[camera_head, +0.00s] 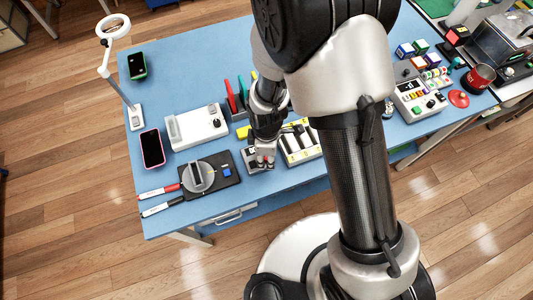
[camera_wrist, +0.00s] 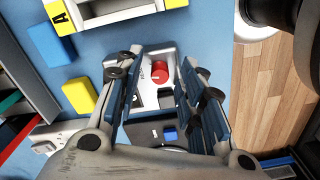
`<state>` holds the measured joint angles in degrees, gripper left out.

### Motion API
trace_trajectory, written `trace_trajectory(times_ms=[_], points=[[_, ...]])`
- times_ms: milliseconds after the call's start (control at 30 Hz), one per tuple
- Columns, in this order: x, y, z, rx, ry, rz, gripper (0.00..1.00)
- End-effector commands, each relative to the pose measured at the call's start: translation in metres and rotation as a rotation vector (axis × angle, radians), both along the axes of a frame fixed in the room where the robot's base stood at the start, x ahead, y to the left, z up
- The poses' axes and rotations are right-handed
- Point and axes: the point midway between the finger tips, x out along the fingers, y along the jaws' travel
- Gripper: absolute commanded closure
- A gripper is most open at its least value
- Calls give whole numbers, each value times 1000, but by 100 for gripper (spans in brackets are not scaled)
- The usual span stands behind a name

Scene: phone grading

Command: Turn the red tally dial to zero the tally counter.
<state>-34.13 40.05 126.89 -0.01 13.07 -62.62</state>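The tally counter (camera_head: 249,162) is a small light box on the blue table, partly covered by my gripper in the head view. Its red tally dial (camera_wrist: 160,71) shows between my fingers in the wrist view, on the counter's pale top face (camera_wrist: 150,96). My gripper (camera_wrist: 160,68) is open, with one finger on each side of the dial. It also shows in the head view (camera_head: 265,156), pointing down over the counter. Clear space shows between the fingers and the dial in the wrist view; I cannot tell their height above it.
A black device with a round grey disc (camera_head: 198,176) lies left of the counter, and a yellow-slotted tray (camera_head: 300,146) stands right of it. Phones, markers, a white device (camera_head: 196,127) and a ring lamp (camera_head: 113,28) are farther left. The table's front edge is close by.

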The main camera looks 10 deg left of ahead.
Motion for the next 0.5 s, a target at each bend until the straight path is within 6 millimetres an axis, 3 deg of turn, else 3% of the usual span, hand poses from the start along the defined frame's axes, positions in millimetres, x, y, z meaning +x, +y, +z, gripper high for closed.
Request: trace_trajectory(times_ms=[267,500], points=[[1,1,11,2,-4,0,64],[2,1,59,5,-6,0,64]])
